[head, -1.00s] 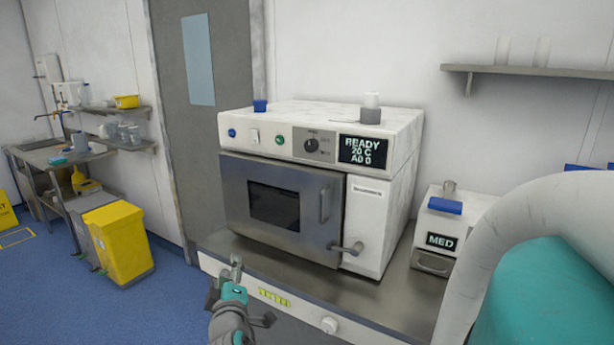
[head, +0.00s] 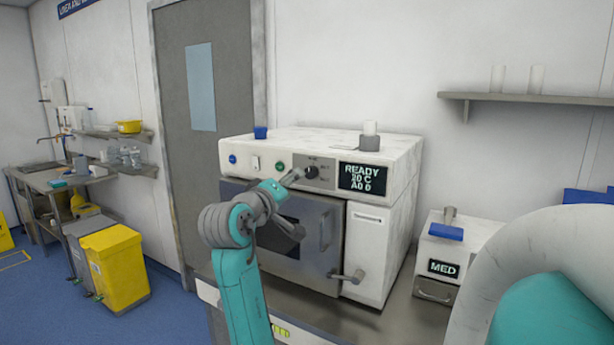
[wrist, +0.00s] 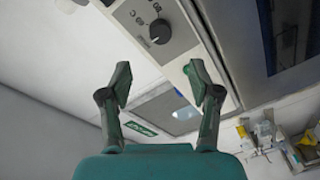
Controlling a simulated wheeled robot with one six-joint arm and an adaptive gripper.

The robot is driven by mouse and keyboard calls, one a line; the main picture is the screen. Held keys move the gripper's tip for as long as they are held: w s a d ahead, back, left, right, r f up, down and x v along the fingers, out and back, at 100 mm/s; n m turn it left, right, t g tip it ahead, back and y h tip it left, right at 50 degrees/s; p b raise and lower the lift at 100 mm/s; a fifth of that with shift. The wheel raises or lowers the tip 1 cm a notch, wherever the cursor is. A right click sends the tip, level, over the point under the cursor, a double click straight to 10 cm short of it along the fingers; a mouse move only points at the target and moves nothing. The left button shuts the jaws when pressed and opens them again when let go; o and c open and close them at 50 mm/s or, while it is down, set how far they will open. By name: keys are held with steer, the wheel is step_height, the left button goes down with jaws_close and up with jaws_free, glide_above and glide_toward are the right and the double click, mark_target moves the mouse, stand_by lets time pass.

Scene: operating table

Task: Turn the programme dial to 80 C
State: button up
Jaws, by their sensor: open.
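The programme dial (head: 312,172) is a dark round knob on the front panel of the white washer (head: 400,155), left of its black display (head: 363,178). The display reads READY, 20 C, A0 0. In the wrist view the dial (wrist: 160,31) shows at the top with temperature marks around it, too small to read surely. My gripper (head: 293,177) is in front of the panel, just left of the dial in the head view. In the wrist view its two fingers (wrist: 158,78) are apart and empty, with the dial beyond their tips, not between them.
Blue and green buttons (head: 280,167) sit left of the dial. Below are the steel door with its handle (head: 326,231) and a lever (head: 347,277). A small box marked MED (head: 442,268) stands to the right.

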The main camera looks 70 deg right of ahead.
mark_target(309, 173)
steer(key=d, duration=1)
steer(key=shift+s+d, duration=0.1)
steer(key=shift+s, duration=0.25)
steer(key=c, duration=1.2)
